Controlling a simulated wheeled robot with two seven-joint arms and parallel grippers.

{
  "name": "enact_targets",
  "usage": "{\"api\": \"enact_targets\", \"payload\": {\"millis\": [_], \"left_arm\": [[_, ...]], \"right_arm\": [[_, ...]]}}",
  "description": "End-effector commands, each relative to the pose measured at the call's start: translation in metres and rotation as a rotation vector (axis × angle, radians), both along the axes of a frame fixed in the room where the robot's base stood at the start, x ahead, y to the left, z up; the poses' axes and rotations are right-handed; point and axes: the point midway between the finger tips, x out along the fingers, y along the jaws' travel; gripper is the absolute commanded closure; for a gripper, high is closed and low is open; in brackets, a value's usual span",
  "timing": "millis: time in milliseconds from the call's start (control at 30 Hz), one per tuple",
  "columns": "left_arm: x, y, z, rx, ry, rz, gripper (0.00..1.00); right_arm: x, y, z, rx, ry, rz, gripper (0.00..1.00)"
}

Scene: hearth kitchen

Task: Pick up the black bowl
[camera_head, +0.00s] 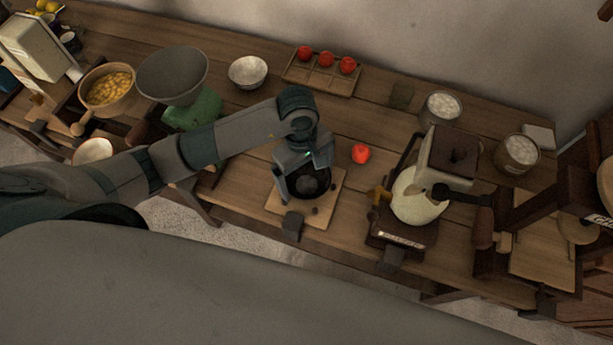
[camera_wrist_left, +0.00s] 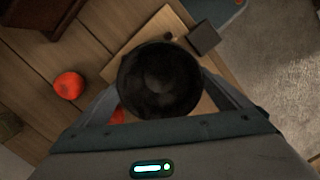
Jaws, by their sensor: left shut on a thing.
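The black bowl (camera_head: 308,184) is dark and round, over a light wooden board (camera_head: 318,212) near the middle of the table's front edge. In the left wrist view the black bowl (camera_wrist_left: 160,82) sits between the two fingers of my left gripper (camera_wrist_left: 162,100). My left gripper (camera_head: 304,182) also shows in the head view, coming down on the bowl from above, and it is shut on it. I cannot tell whether the bowl touches the board. My right gripper is not in view.
A dark block (camera_head: 292,225) sits at the board's front edge. A tomato (camera_head: 361,154) lies right of the board. A coffee-machine-like device (camera_head: 418,195) stands further right. A green scale with a grey pan (camera_head: 172,75) and a white bowl (camera_head: 248,72) stand behind my arm.

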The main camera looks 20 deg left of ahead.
Motion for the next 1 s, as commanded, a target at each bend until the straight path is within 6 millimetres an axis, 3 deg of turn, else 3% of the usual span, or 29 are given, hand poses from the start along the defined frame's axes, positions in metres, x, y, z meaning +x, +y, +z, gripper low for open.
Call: {"api": "enact_targets", "payload": {"millis": [167,700,1000], "left_arm": [[0.001,0.001,0.031,0.000,-0.003,-0.003,0.33],[-0.095,0.010,0.087,0.000,0.000,-0.004,0.33],[-0.116,0.012,0.098,0.000,0.001,-0.002,0.33]], "right_arm": [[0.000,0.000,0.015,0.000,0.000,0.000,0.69],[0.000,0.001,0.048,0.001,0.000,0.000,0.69],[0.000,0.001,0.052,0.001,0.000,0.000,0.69]]}}
